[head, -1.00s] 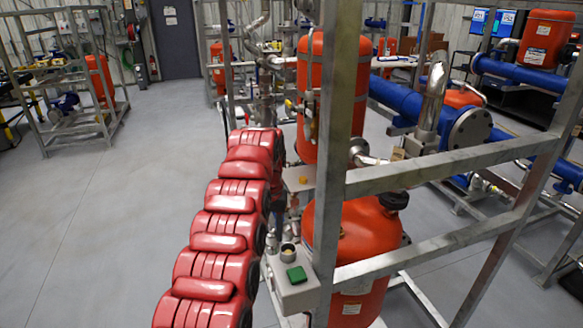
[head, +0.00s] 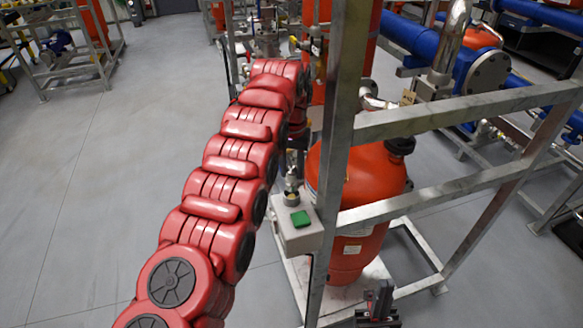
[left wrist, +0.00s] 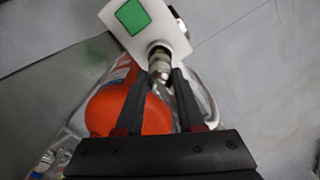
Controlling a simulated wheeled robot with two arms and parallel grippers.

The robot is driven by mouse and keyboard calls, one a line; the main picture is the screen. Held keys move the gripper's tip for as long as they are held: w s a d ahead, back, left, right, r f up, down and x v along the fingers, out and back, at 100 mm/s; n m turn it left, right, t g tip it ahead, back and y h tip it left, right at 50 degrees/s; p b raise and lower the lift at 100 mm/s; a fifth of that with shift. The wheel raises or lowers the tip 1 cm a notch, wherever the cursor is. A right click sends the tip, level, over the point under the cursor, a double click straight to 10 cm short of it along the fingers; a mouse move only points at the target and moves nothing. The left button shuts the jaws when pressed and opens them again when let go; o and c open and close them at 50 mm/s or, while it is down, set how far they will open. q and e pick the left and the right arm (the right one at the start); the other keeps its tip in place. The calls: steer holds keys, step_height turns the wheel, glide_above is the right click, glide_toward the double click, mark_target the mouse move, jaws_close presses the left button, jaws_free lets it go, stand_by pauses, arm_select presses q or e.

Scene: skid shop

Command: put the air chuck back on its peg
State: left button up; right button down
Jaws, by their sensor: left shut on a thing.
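In the left wrist view my left gripper (left wrist: 160,75) is shut on the air chuck (left wrist: 160,68), a shiny metal fitting between its dark fingers. The chuck's far end points at a dark round peg holder on the light grey box with a green square (left wrist: 132,17). It overlaps that holder; I cannot tell whether it is seated. In the head view the round holder (head: 291,197) stands on the box (head: 298,240), with metal parts just above it. My red left arm largely hides the left gripper there. My right gripper (head: 378,297) shows at the bottom; its finger gap is unclear.
A galvanized frame post (head: 338,130) and rails (head: 450,195) stand right beside the box. An orange tank (head: 355,180) sits behind them. Blue pipes (head: 412,32) run at the upper right. The grey floor (head: 90,180) at left is open.

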arm_select(q)
steer(key=shift+f, duration=0.1)
stand_by(0.5)
steer(key=shift+s+b, duration=0.1)
steer(key=shift+b, duration=0.4)
stand_by(0.7)
steer(key=shift+f, duration=0.15)
stand_by(0.3)
steer(key=shift+f+b, duration=0.6)
steer(key=shift+f, duration=0.1)
steer(key=shift+f+b, duration=0.75)
steer(key=shift+b, duration=0.1)
